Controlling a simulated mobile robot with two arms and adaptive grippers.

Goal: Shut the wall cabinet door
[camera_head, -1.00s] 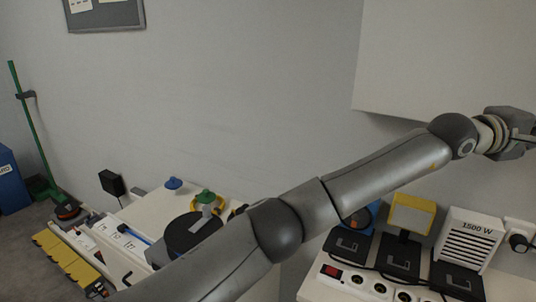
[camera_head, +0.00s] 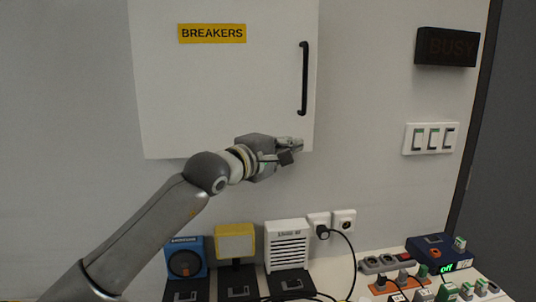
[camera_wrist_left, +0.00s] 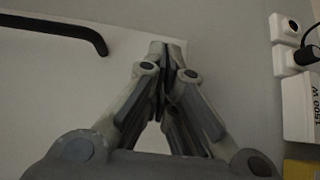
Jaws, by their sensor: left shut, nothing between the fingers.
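The white wall cabinet door (camera_head: 225,95) carries a yellow BREAKERS label (camera_head: 212,34) and a black vertical handle (camera_head: 304,78) near its right edge. The door looks flat to the front; I cannot tell whether a small gap remains. My left gripper (camera_head: 297,145) is at the door's lower right corner, below the handle, with its fingers shut and empty. In the left wrist view the shut fingertips (camera_wrist_left: 163,50) overlap the door's corner, and the handle (camera_wrist_left: 60,29) shows at upper left. Contact with the door is not clear. My right gripper is not in view.
Below the cabinet stand a blue round device (camera_head: 185,262), a yellow-framed lamp (camera_head: 235,243) and a white heater (camera_head: 287,245). Wall sockets (camera_head: 331,222), switches (camera_head: 431,138) and a BUSY sign (camera_head: 446,46) are to the right. Power strips and cables crowd the bench at lower right.

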